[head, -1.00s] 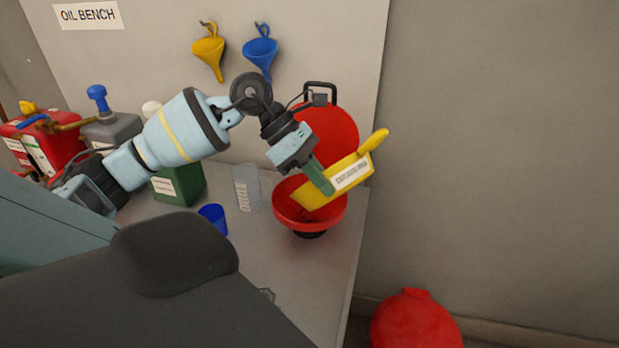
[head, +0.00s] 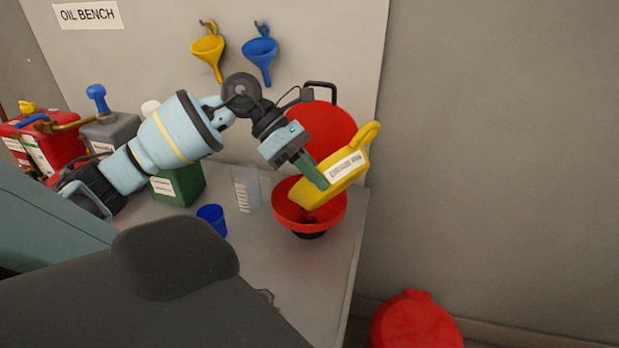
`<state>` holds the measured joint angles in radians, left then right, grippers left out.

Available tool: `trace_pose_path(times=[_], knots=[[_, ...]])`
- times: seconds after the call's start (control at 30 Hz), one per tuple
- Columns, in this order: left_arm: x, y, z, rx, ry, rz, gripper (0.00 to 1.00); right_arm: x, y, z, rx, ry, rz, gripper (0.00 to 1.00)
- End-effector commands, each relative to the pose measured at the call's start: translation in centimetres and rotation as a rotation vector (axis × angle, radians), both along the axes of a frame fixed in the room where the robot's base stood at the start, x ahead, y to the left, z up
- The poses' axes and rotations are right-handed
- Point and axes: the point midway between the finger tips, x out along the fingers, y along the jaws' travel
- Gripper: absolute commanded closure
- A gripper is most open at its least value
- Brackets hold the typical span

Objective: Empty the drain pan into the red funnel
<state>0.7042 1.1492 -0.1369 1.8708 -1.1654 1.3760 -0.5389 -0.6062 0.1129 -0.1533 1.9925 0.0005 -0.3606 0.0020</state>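The yellow drain pan (head: 336,188) is steeply tilted, its lower left end over the mouth of the red funnel (head: 309,217). It bears a white label, and its looped handle points up and right. My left gripper (head: 318,174) is shut on the pan's near left side. The red funnel stands at the right end of the bench on a dark base. Dark traces show inside the funnel. I cannot tell whether oil is flowing, and the pan's inside is mostly hidden. My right gripper is not in view.
A round red container (head: 323,125) stands behind the pan. A clear measuring cup (head: 246,188), a blue cup (head: 212,219) and a green can (head: 180,186) stand left of the funnel. Yellow (head: 208,47) and blue (head: 260,49) funnels hang on the wall. The bench (head: 290,262) is clear in front.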

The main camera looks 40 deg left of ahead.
Motion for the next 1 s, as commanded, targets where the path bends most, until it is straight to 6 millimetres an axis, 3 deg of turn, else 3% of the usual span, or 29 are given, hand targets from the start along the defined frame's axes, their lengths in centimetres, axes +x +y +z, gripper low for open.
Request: trace_pose_path(times=[1.0], knots=[[0.1,1.7,0.4,-0.134,0.008,0.000,1.00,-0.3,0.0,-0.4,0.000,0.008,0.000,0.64]])
